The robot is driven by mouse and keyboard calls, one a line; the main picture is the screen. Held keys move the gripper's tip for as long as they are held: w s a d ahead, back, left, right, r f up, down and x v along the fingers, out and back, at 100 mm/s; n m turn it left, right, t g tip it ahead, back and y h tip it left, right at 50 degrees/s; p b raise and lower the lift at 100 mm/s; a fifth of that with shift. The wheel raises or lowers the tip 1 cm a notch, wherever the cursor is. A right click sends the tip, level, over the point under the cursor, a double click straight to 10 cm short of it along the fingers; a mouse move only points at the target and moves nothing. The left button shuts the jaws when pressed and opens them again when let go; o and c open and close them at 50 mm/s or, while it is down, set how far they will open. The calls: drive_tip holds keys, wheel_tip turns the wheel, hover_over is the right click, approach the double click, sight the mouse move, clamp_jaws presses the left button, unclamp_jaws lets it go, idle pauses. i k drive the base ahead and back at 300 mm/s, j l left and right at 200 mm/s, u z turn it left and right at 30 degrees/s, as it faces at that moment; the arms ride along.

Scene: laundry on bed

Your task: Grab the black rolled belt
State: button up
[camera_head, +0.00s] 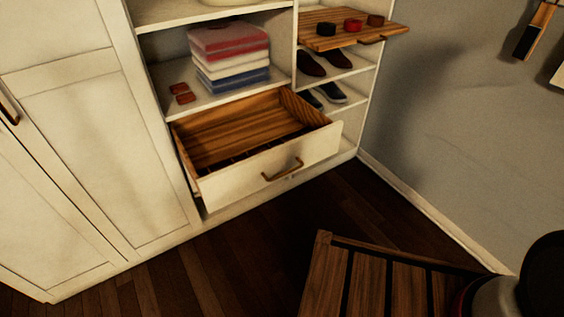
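The black rolled belt (326,29) sits at the left of a row of three rolled items on a pull-out wooden tray (345,40), at the upper right of the wardrobe. A red rolled belt (352,25) is to its right, and a brown rolled belt (375,20) is further right. The belts stand apart from each other. My gripper is not in view. A rounded black and pale part at the bottom right corner looks like part of my arm.
An empty wooden drawer (319,146) stands open below. Folded clothes (230,55) lie on the left shelf; shoes (332,93) stand on shelves under the tray. A slatted wooden piece (340,275) is at the front. Dark floor is clear between.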

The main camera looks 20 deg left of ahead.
sight(323, 28)
drive_tip(key=i+u, duration=0.1)
drive_tip(key=u, duration=0.25)
drive_tip(key=i+l+u, duration=0.1)
drive_tip(key=u, duration=0.25)
drive_tip(key=i+l+u, duration=0.1)
drive_tip(key=u, duration=0.2)
drive_tip(key=i+l+u, duration=0.25)
drive_tip(key=i+l, duration=0.15)
drive_tip(key=l, duration=0.25)
drive_tip(key=i+l+u, duration=0.15)
drive_tip(key=l, duration=0.15)
drive_tip(key=i+l+u, duration=0.1)
drive_tip(key=l, duration=0.3)
drive_tip(key=i+l+u, duration=0.15)
drive_tip(key=l, duration=0.2)
drive_tip(key=i+l, duration=0.15)
drive_tip(key=l, duration=0.2)
drive_tip(key=i+l, duration=0.15)
drive_tip(key=l, duration=0.25)
drive_tip(key=i+l, duration=0.15)
drive_tip(key=l, duration=0.2)
